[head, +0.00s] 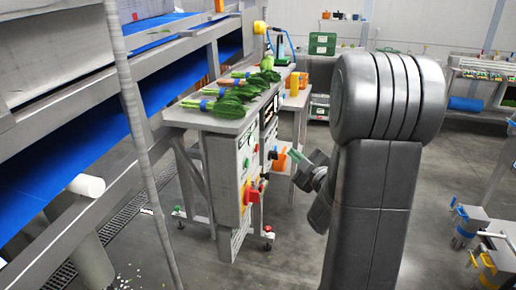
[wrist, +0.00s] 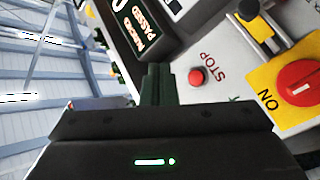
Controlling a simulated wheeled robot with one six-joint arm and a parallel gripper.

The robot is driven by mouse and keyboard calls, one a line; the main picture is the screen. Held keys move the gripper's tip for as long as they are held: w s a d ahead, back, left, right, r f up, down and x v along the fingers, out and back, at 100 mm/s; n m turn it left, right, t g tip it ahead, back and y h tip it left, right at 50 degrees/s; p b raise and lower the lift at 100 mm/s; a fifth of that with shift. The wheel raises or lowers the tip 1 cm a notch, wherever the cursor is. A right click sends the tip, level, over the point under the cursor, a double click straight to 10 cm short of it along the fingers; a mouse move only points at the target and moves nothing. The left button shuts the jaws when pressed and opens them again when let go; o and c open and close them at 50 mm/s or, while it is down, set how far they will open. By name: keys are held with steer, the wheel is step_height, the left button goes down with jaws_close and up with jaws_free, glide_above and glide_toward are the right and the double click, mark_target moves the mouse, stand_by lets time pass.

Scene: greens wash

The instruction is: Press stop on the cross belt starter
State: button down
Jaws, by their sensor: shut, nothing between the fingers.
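A small round red button (wrist: 196,77) sits on a pale panel (wrist: 232,82) in the wrist view, with the printed word STOP beside it, rotated in the picture. My gripper (wrist: 157,72) is shut and empty, its fingertips left of the red button and apart from it in the picture; the gap in depth cannot be told. In the head view my gripper (head: 294,156) is right of the grey control cabinet (head: 222,165), pointing towards it. No label naming the cross belt starter is readable.
A red rotary switch (wrist: 299,84) on a yellow plate marked ON sits right of the button. A dark display (wrist: 141,28) reading PASSED is above my fingers. Bunches of greens (head: 230,108) lie on the cabinet's table top. Open floor (head: 285,250) lies in front.

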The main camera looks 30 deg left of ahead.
mark_target(256, 148)
steer(key=s+a, duration=0.1)
steer(key=a, duration=0.6)
steer(key=shift+s, duration=0.4)
steer(key=shift+a, duration=0.1)
steer(key=shift+a+b, duration=0.2)
steer(key=shift+b, duration=0.25)
stand_by(1.2)
steer(key=shift+s+a, duration=0.1)
steer(key=shift+a, duration=0.1)
steer(key=shift+s+a+b, duration=0.1)
steer(key=shift+a+b, duration=0.35)
steer(key=shift+b, duration=0.05)
stand_by(0.9)
steer(key=shift+d, duration=0.1)
steer(key=shift+w+d+b, duration=0.2)
steer(key=shift+d+b, duration=0.25)
steer(key=shift+d, duration=0.3)
